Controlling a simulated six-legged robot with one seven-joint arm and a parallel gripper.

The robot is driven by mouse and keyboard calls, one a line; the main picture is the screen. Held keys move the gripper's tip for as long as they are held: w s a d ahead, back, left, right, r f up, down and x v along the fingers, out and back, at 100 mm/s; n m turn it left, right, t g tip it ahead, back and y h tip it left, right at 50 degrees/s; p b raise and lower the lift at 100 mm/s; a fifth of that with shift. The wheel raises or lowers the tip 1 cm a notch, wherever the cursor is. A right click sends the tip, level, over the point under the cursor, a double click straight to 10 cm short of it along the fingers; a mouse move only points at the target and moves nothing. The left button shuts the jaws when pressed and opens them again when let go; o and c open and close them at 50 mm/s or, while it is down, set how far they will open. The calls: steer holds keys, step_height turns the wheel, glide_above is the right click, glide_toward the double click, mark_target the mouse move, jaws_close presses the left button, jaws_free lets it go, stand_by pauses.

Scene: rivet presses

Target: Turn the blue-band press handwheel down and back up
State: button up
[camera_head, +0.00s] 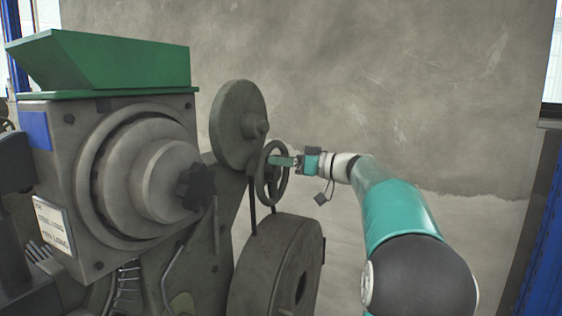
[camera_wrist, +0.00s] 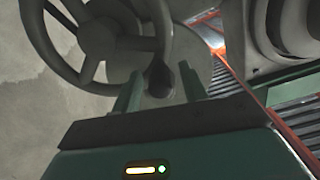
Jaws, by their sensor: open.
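The grey spoked handwheel (camera_head: 261,181) stands on the press, right of its large round housing. In the wrist view the handwheel (camera_wrist: 98,38) fills the upper left, and its dark handle knob (camera_wrist: 160,78) lies between my two green fingertips. My gripper (camera_head: 279,161) reaches in from the right and overlaps the wheel rim in the head view. In the wrist view my gripper (camera_wrist: 160,86) is open, with a gap on either side of the knob. Whether a finger touches the wheel cannot be told. A blue patch (camera_head: 36,131) marks the machine's upper left side.
The grey press body (camera_head: 120,170) with a green hopper (camera_head: 110,65) fills the left. A large grey wheel (camera_head: 262,275) sits below the handwheel, and a round disc (camera_head: 236,125) above it. A bare concrete wall (camera_head: 400,80) stands behind. Blue posts stand at both sides.

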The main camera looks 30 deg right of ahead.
steer(key=shift+w+a, duration=0.15)
steer(key=shift+w, duration=0.2)
steer(key=shift+s, duration=0.15)
steer(key=shift+w, duration=0.2)
steer(key=shift+s, duration=0.15)
steer(key=c, duration=0.5)
jaws_close()
steer(key=shift+a+f, duration=0.1)
steer(key=shift+a, duration=0.05)
